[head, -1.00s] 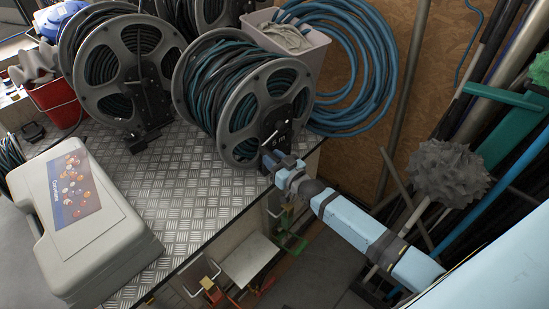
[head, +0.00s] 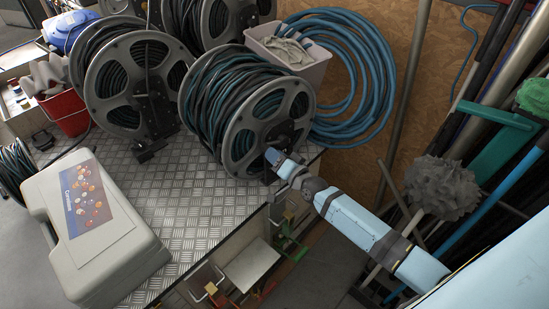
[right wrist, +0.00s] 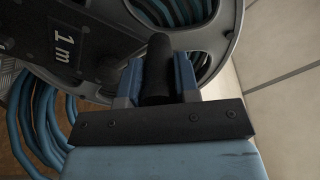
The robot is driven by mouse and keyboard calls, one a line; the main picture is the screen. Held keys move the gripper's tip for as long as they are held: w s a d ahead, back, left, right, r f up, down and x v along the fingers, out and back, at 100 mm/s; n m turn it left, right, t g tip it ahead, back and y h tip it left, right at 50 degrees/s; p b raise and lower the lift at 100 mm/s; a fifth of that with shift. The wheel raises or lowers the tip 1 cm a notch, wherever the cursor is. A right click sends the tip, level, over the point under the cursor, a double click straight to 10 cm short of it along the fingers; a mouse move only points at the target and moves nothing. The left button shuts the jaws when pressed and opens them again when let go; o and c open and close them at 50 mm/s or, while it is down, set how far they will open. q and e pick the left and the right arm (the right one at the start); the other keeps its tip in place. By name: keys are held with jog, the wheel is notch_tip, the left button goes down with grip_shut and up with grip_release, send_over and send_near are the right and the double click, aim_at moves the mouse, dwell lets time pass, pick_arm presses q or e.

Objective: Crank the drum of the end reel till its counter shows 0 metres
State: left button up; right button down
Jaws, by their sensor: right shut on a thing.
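The end reel (head: 240,140) has grey rims and dark and teal hose wound on its drum, and stands at the right end of the metal worktop. My right gripper (head: 277,160) is at the front of this reel, low on its near side. In the right wrist view it is shut on the dark crank handle (right wrist: 158,68), which stands between its two blue fingers. The counter (right wrist: 62,42) there reads "1 m", turned on its side. The counter cannot be read in the head view. My left gripper is not in view.
Another hose reel (head: 97,84) stands left of the end reel, with more behind. A grey case (head: 105,262) lies on the worktop at the front left. A pale bin (head: 314,72) and a coiled blue hose (head: 379,75) are behind the end reel. Long poles stand at the right.

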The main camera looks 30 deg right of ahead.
jog(key=shift+w+d+r, duration=0.1)
jog(key=shift+d+r, duration=0.1)
jog(key=shift+r, duration=0.3)
jog(key=c, duration=0.8)
grip_release()
jog(key=shift+c, duration=0.2)
jog(key=shift+f, duration=0.1)
jog(key=b+v, duration=0.1)
jog(key=v, duration=1.3)
jog(key=shift+a, duration=0.15)
